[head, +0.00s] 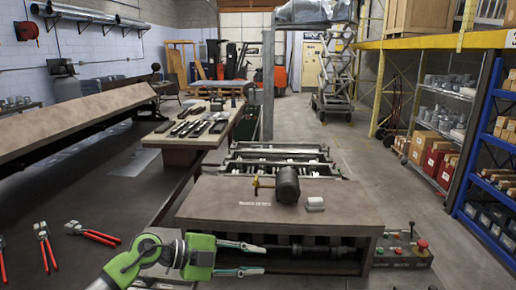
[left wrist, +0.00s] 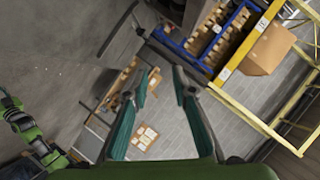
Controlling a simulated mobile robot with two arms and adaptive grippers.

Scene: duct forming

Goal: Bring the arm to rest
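My left arm comes in from the bottom left of the head view. Its green-bodied gripper (head: 252,259) points right, in front of the brown-topped machine (head: 225,208). Its two fingers are apart with nothing between them. In the left wrist view the same gripper's teal fingers (left wrist: 163,78) are spread, with only floor and shelving far beyond the gap. A green and black arm part (left wrist: 28,132), seemingly of my other arm, shows at the left edge there. My right gripper cannot be made out in either view.
Red-handled pliers (head: 92,236) and other hand tools lie at the lower left. A black cylinder (head: 287,185) stands on the machine, with a control box (head: 405,250) at its right. A tool-covered table (head: 178,142) stands behind.

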